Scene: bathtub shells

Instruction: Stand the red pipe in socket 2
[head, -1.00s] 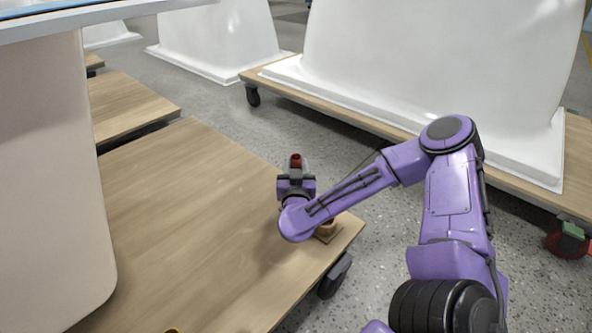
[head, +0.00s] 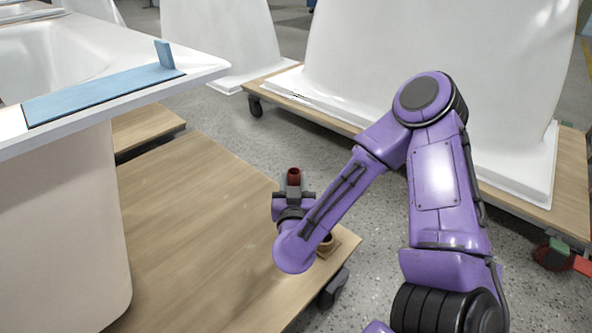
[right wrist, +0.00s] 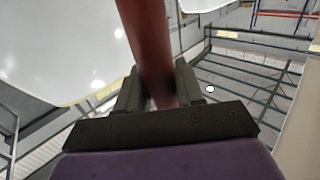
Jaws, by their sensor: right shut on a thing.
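The red pipe (head: 294,177) stands up out of my right gripper (head: 294,195), with its open round top showing. In the right wrist view the pipe (right wrist: 150,45) runs up between the two fingers of the right gripper (right wrist: 160,92), which is shut on it. The pipe's lower end is hidden in the head view. A tan socket (head: 327,244) with a round ring sits near the right corner of the wooden platform (head: 190,200), partly behind my right arm. No number on it can be read. My left gripper is not in view.
A white tub (head: 60,215) stands at the left, with a blue strip (head: 105,96) on its rim and a short blue upright at the strip's end. A large white shell (head: 430,60) stands on a wheeled wooden base behind. The platform's middle is clear.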

